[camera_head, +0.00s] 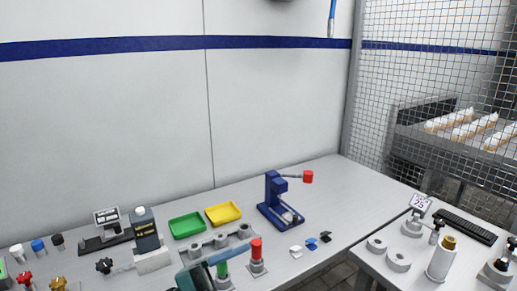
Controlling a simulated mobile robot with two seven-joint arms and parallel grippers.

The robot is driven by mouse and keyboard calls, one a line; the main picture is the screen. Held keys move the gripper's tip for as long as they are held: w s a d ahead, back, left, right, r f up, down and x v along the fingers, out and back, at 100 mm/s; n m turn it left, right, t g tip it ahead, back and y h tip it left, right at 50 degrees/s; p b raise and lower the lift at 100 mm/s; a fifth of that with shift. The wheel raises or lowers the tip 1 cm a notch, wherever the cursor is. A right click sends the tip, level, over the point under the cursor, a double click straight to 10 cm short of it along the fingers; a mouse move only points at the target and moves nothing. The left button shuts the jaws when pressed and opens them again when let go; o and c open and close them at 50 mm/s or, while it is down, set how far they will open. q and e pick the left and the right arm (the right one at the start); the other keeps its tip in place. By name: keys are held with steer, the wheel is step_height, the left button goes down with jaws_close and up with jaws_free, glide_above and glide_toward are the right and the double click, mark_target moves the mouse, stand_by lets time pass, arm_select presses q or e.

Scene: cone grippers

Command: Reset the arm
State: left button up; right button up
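Neither of my grippers can be made out in the head view. A blue bench press (273,192) stands upright on the grey bench, right of its middle. Its lever arm sticks out to the right, roughly level, and ends in a red knob (308,176). Nothing touches the press or its lever.
Green (186,225) and yellow (223,213) trays lie left of the press. Small clips (311,243) lie in front. A wire-mesh fence (425,80) stands behind.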

arm_select(q)
steer(key=s+a+f+n+t+y, duration=0.3)
steer(key=a+f+n+t+y, duration=0.15)
steer(key=f+n+y, duration=0.5)
steer(key=s+a+f+n+t+y, duration=0.2)
steer(key=a+f+n+t+y, duration=0.35)
steer(key=f+n, duration=0.55)
steer(key=s+a+f+n+g+y+p, duration=0.1)
steer(key=s+a+f+n+g+y, duration=0.1)
steer(key=s+f+g, duration=0.3)
steer(key=shift+s, duration=1.1)
